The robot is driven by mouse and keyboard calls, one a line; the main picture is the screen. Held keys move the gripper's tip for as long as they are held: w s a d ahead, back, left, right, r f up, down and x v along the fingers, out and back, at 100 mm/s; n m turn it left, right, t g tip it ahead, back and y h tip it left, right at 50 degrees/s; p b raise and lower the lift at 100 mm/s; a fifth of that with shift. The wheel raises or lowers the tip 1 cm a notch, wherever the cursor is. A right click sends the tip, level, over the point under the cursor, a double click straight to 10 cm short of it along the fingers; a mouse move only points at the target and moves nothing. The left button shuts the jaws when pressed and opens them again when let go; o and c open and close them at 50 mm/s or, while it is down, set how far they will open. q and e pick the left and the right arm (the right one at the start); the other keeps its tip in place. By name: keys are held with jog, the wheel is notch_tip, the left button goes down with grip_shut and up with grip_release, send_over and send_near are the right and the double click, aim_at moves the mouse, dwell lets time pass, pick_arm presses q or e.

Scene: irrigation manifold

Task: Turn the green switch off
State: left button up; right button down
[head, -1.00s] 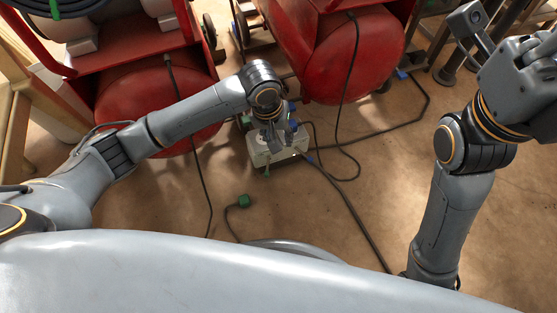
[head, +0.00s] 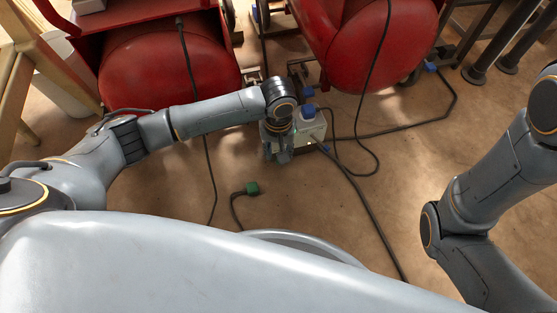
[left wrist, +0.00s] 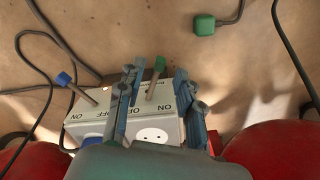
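A light grey switch box (head: 314,127) sits on the floor, partly hidden behind my left gripper in the head view. In the left wrist view, the box (left wrist: 152,134) has a green-tipped switch lever (left wrist: 159,63) and a blue-tipped lever (left wrist: 64,79), with ON and OFF labels printed upside down. My left gripper (left wrist: 157,74) is open at the box, with the green switch lever between its fingers; I see gaps on both sides and cannot tell which label the lever points to. In the head view the left gripper (head: 278,154) points downward. My right gripper is out of view.
A loose green plug (head: 252,188) lies on the floor in front of the box. Red tanks (head: 165,70) (head: 372,42) stand behind it. Black cables (head: 360,205) run across the floor. The floor at right is mostly clear.

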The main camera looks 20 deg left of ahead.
pick_arm(q)
jog(key=shift+f+b, duration=0.45)
jog(key=shift+f, duration=0.7)
grip_shut()
